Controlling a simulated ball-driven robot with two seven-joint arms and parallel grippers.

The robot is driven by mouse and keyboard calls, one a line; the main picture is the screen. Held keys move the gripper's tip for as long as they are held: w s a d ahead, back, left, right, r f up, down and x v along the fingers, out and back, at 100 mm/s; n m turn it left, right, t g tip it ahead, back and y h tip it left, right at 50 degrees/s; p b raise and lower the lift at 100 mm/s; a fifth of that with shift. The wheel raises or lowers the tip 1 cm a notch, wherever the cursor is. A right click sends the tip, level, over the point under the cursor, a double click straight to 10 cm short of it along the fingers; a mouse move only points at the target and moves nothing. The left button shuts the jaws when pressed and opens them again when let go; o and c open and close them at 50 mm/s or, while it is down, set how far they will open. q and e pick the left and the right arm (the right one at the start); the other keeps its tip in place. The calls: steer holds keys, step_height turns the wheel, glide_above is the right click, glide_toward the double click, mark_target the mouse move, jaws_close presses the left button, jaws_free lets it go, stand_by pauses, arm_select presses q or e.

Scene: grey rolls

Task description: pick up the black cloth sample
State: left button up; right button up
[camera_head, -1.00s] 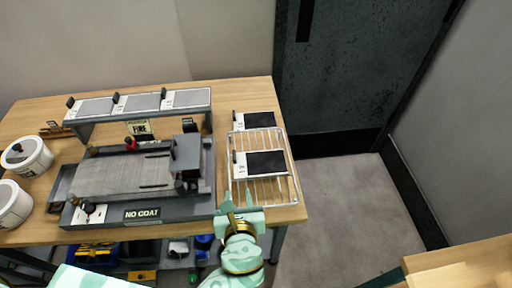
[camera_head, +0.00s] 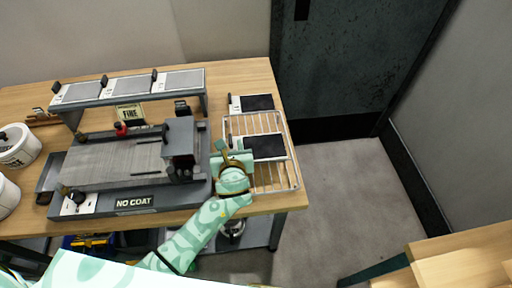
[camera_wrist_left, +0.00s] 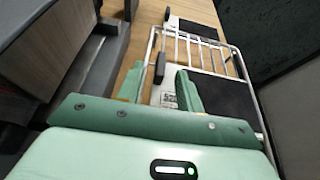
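A black cloth sample (camera_head: 264,147) with a white label end lies on the wire rack (camera_head: 291,178) at the table's right side. In the left wrist view the sample's black cloth (camera_wrist_left: 225,100) shows to the right of my fingers. A second black sample (camera_head: 257,102) lies behind it; it also shows in the left wrist view (camera_wrist_left: 198,29). My left gripper (camera_head: 234,155) is at the rack's left side, by the front sample's label end. In the left wrist view its fingers (camera_wrist_left: 160,85) are apart, with the label end seen between them. My right gripper is out of view.
A grey coating machine (camera_head: 115,165) marked NO COAT stands just left of my left gripper. A raised shelf (camera_head: 133,99) with several grey samples stands behind it. White pots (camera_head: 18,147) are at far left. Another wooden surface (camera_head: 455,262) is at lower right.

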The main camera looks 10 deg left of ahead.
arm_select(q)
steer(key=shift+x, duration=0.9)
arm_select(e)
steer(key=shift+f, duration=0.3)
arm_select(q)
jaws_close()
